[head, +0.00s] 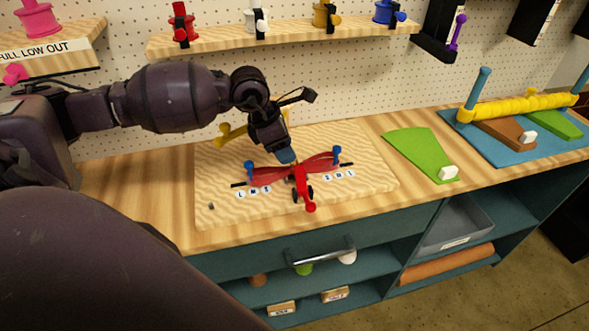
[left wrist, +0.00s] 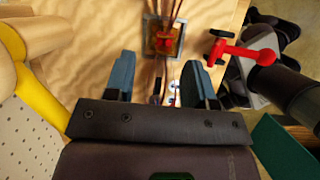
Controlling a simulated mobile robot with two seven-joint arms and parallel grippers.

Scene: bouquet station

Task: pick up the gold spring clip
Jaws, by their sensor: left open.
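My left gripper (head: 285,157) points down over the sand-coloured mat (head: 225,205), just behind the red bundle with blue posts (head: 272,174). A large yellow piece (left wrist: 36,92) shows at the left of the left wrist view, outside the fingers. I cannot tell whether either is the gold spring clip. My right gripper is not in view.
A red tool with black parts (head: 302,184) stands at the mat's front, and also shows in the left wrist view (left wrist: 243,52). White letter tiles (head: 334,174) lie nearby. A green sheet (head: 420,150) lies right. A shelf (head: 285,38) with coloured spools hangs behind. The mat's front left is mostly clear.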

